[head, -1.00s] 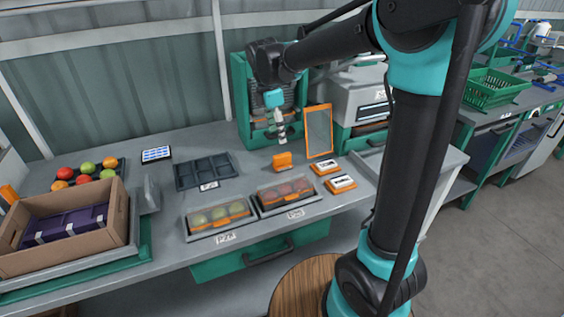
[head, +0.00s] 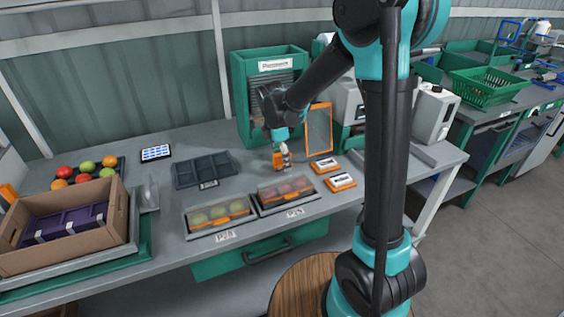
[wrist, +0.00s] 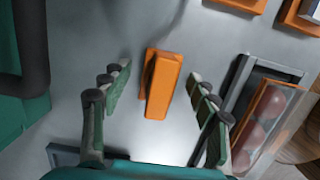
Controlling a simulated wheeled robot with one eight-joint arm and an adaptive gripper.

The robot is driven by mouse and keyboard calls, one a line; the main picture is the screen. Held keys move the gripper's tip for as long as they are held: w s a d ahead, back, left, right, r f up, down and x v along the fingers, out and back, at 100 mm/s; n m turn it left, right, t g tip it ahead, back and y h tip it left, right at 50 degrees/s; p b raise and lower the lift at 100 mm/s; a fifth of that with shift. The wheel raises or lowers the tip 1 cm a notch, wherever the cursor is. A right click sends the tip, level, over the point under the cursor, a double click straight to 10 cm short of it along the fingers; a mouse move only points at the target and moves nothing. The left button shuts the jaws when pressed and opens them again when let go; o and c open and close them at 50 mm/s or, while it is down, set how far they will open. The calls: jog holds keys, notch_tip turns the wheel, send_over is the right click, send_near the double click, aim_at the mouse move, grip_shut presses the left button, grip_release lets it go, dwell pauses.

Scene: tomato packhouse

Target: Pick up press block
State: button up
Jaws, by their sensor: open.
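The press block is an orange block (wrist: 161,84) lying on the grey bench; in the wrist view it sits between the two fingers of my gripper (wrist: 157,97). The fingers are open, one on each side, with a gap to the block on both sides. In the head view my gripper (head: 281,156) points down over the block (head: 277,159), which is partly hidden by it.
Two clear-lidded punnets of fruit, one green (head: 219,212) and one red (head: 287,190), stand in front. An orange-framed panel (head: 319,130) stands behind right. Two orange-edged labelled pads (head: 341,181) lie at right. A dark compartment tray (head: 206,170) lies left.

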jog(key=shift+f, duration=0.1)
jog(key=shift+c, duration=0.2)
jog(key=c, duration=1.2)
jog(key=shift+c, duration=0.2)
notch_tip(320, 180, up, 20)
